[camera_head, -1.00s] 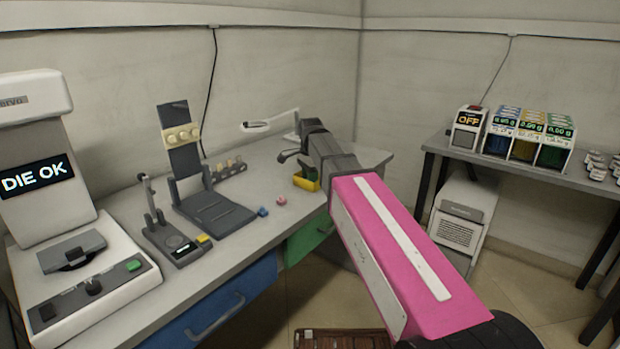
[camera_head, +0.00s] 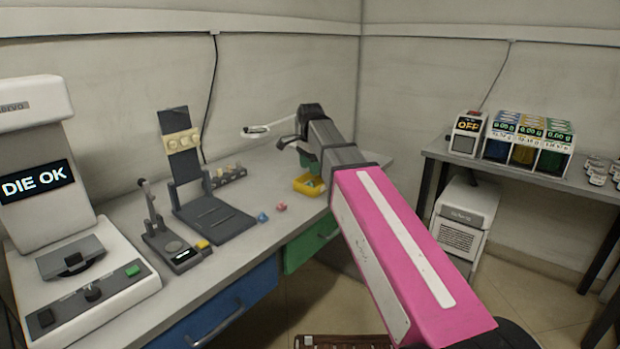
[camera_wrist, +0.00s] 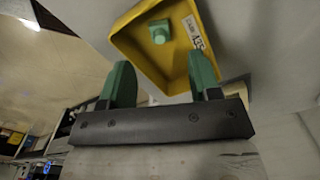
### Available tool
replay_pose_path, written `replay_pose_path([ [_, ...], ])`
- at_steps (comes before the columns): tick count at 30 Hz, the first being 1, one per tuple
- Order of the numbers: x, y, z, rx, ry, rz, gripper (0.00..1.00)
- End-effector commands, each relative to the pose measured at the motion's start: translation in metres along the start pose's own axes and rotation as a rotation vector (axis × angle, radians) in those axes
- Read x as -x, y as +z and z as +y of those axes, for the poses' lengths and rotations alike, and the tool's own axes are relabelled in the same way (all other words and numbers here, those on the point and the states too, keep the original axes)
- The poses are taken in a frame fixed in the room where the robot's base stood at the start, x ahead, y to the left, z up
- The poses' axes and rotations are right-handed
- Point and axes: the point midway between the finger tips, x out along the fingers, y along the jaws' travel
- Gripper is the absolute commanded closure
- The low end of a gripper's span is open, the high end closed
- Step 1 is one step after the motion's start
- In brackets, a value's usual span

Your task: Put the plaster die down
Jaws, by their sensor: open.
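A small green die-like block (camera_wrist: 159,31) lies inside the yellow tray (camera_wrist: 135,60), near its far end beside a white label, in the wrist view. I take it for the plaster die. My gripper (camera_wrist: 160,62) is open, with its two green fingers apart at the tray's near side and nothing between them. In the head view the yellow tray (camera_head: 299,188) stands on the bench near its right end, and my gripper (camera_head: 308,160) is just above and behind it. The block is too small to make out clearly there.
A pink piece (camera_head: 281,207) and a blue piece (camera_head: 262,218) lie on the bench left of the tray. A dark stand (camera_head: 215,217), a small lever device (camera_head: 165,240) and a machine reading DIE OK (camera_head: 90,270) stand further left. A lamp arm (camera_head: 268,129) is behind.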

Motion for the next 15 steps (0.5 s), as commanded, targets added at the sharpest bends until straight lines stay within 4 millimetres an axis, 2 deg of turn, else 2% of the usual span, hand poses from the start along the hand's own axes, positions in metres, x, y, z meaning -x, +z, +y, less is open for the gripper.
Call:
replay_pose_path([
  [3,0.021,0.000,-0.001,0.000,-0.002,0.001,0.43],
  [7,0.039,0.000,-0.001,0.000,-0.002,0.001,0.43],
  [15,0.055,0.000,0.000,0.000,0.000,0.000,0.43],
])
